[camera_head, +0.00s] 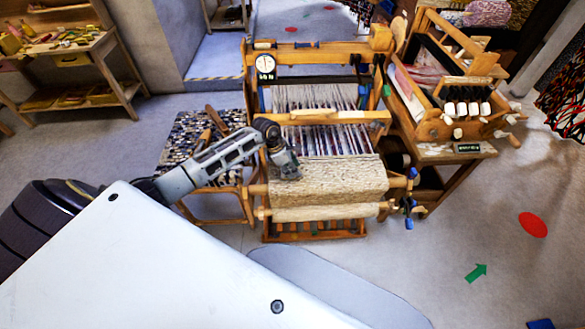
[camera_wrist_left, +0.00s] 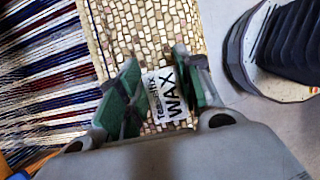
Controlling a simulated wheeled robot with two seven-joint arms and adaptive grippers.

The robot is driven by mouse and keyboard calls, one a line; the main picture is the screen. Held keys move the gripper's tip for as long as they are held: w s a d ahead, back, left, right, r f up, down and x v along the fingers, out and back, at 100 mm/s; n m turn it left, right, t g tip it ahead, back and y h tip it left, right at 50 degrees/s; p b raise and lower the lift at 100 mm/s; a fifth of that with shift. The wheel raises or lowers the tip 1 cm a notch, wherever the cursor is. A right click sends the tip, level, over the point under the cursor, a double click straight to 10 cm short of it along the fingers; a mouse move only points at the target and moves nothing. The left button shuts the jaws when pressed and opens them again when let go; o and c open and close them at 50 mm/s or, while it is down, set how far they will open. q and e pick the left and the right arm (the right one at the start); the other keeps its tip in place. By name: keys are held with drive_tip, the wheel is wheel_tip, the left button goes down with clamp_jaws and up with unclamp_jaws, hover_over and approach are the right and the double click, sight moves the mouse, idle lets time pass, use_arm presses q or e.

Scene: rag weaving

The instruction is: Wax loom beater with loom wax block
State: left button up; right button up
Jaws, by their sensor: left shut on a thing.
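In the head view my left gripper (camera_head: 287,168) reaches over the left part of the loom's woven cloth (camera_head: 345,180). In the left wrist view its two green-padded fingers (camera_wrist_left: 157,82) are shut on the loom wax block (camera_wrist_left: 168,97), which has a pale label reading WAX. The block is over the woven cloth; whether it touches the cloth I cannot tell. The wooden loom beater (camera_head: 345,118) looks to be the horizontal bar across the warp threads, behind the gripper in the head view. The block is hidden in the head view. My right gripper is not in view.
A bench with a patterned top (camera_head: 190,135) stands left of the loom. A wooden side table (camera_head: 455,155) with a rack of spools stands to the right. Small blue clamps (camera_head: 409,204) stick out at the loom's right front. The floor in front right is open.

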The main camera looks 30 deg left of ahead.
use_arm(q)
drive_tip(key=shift+r, duration=0.2)
drive_tip(key=shift+r+p, duration=0.5)
drive_tip(key=shift+r, duration=0.1)
drive_tip(key=shift+r+p, duration=0.75)
drive_tip(key=shift+r, duration=0.65)
drive_tip(key=shift+r+p, duration=0.45)
drive_tip(key=shift+r, duration=0.4)
